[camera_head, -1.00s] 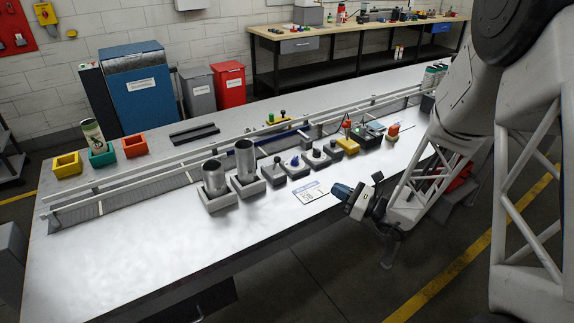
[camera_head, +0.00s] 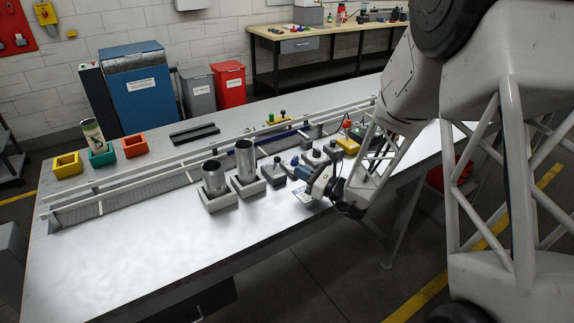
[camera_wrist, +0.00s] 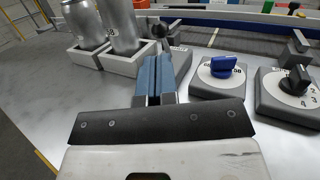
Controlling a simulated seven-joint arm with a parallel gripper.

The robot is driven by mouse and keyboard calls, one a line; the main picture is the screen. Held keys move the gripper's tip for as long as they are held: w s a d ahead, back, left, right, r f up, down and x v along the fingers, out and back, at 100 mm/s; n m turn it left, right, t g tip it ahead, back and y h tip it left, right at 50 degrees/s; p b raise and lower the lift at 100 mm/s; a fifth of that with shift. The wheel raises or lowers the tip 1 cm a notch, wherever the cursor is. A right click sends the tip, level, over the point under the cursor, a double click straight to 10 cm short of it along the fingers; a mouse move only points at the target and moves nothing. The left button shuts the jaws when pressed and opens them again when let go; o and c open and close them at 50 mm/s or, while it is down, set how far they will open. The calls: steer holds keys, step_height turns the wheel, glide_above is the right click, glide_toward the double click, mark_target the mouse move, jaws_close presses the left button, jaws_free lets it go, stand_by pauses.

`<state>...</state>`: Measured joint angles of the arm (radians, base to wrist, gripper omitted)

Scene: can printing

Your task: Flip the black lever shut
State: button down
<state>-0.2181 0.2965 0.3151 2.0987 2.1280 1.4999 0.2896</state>
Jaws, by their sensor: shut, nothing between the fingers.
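A black ball-topped lever (camera_head: 278,161) stands upright on a grey base on the table, just right of the two metal cylinders in the head view. In the wrist view its black knob (camera_wrist: 159,31) shows just beyond my fingertips, and my fingers partly hide its base (camera_wrist: 180,61). My gripper (camera_wrist: 157,72) has blue fingers, shut together and empty. In the head view my gripper (camera_head: 311,174) is low over the front of the control row, right of the lever and apart from it.
A blue rotary knob (camera_wrist: 223,67) and a black rotary knob (camera_wrist: 295,80) sit on grey bases right of my fingers. Two metal cylinders (camera_head: 214,177) stand in grey holders left of the lever. A conveyor (camera_head: 130,192) runs behind. The front-left table is clear.

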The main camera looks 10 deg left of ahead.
mark_target(276, 163)
steer(key=shift+x, duration=2.65)
steer(key=shift+w+a+r+h, duration=0.1)
steer(key=shift+a+r+h, duration=0.1)
steer(key=shift+h, duration=0.3)
steer(key=shift+w+a+r+m+h, duration=0.1)
steer(key=shift+w+r+m+h, duration=0.1)
steer(key=shift+m+h, duration=0.15)
steer(key=shift+w+a+r+m+g+h, duration=0.55)
steer(key=shift+g+h, duration=0.25)
steer(key=shift+h, duration=0.25)
steer(key=shift+w+a+r+m+g+h, duration=0.25)
steer(key=shift+w+a+m+g+h, duration=0.4)
steer(key=shift+h, duration=0.55)
steer(key=shift+w+a, duration=0.2)
steer(key=shift+a, duration=0.05)
steer(key=shift+r, duration=0.25)
steer(key=shift+r, duration=0.6)
